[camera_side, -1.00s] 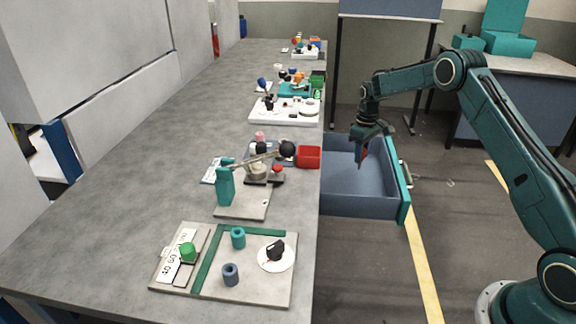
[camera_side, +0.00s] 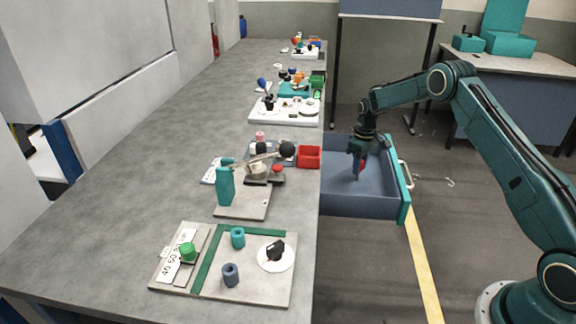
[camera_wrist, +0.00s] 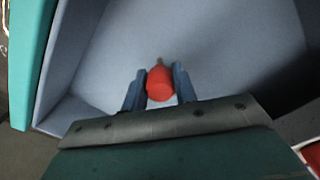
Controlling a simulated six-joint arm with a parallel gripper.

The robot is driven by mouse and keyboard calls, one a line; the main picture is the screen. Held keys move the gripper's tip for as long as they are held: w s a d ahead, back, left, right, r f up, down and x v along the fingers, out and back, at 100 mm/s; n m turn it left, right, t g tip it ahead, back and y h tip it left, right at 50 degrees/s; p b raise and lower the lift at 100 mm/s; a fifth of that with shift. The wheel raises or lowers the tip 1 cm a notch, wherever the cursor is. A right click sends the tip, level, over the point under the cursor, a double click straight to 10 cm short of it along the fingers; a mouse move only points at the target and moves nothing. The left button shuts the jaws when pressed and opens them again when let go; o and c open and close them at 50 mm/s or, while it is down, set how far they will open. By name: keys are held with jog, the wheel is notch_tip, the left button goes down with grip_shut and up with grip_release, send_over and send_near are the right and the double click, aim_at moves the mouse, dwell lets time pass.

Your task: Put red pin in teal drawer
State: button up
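The teal drawer (camera_side: 405,188) stands pulled out from the right side of the bench, with a teal front and a blue-grey inside. It also shows in the wrist view (camera_wrist: 215,35), where its floor fills most of the picture. My gripper (camera_side: 358,174) reaches down inside the drawer, below the rim. In the wrist view the two blue fingers (camera_wrist: 159,86) stand on either side of the red pin (camera_wrist: 160,84), which has a small brownish tip. The fingers appear closed against it. I cannot tell whether the pin touches the drawer floor.
A red open box (camera_side: 309,157) sits at the bench edge beside the drawer. A lamp-like fixture (camera_side: 226,186) and a board with pegs (camera_side: 250,290) lie on the bench (camera_side: 130,200). The drawer's walls surround my gripper.

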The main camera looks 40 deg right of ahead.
jog(key=o, duration=0.3)
jog(key=shift+r, duration=0.1)
notch_tip(320, 180, up, 12)
jog(key=shift+r, duration=0.1)
dwell(0.6)
dwell(0.5)
